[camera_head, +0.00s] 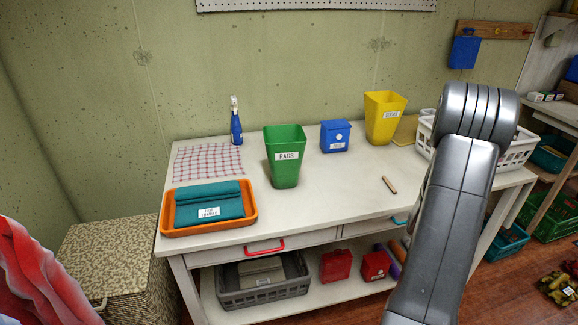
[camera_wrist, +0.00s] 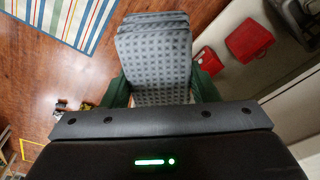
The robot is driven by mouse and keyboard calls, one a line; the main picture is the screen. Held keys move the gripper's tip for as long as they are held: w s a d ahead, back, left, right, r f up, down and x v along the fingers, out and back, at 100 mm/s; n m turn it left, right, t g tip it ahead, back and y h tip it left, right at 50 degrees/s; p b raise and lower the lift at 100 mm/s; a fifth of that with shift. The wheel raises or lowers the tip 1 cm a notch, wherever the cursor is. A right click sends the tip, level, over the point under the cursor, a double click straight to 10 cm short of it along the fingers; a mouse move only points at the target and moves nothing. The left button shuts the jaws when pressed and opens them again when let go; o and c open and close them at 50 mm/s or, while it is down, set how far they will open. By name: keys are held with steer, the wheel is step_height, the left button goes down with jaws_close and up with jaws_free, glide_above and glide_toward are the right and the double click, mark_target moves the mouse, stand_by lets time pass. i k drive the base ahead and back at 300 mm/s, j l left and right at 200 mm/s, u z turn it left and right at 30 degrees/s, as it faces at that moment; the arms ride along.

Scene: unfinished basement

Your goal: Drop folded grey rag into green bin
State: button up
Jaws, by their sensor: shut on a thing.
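The green bin (camera_head: 285,160), labelled RAGS, stands upright on the white worktable, left of its middle. Its inside bottom is hidden. In the wrist view the folded grey rag (camera_wrist: 158,62), with a darker checked pattern, sits between the fingers of my gripper (camera_wrist: 160,88). My gripper is shut on it, and the rag sticks out beyond the fingers. The wrist view shows wooden floor below the rag, in front of the table. In the head view my arm rises at the right, and my gripper and the rag are out of sight.
On the worktable (camera_head: 330,205) are an orange tray (camera_head: 210,227) with teal cloth, a checked cloth (camera_head: 208,161), a blue spray bottle (camera_head: 236,127), a blue box (camera_head: 335,136), a yellow bin (camera_head: 384,117) and a white basket (camera_head: 514,152). The table's front middle is mostly clear.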

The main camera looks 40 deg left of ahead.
mark_target(284, 182)
steer(key=k+u, duration=0.15)
steer(key=u, duration=0.95)
steer(key=l+u, duration=0.8)
steer(key=l, duration=0.15)
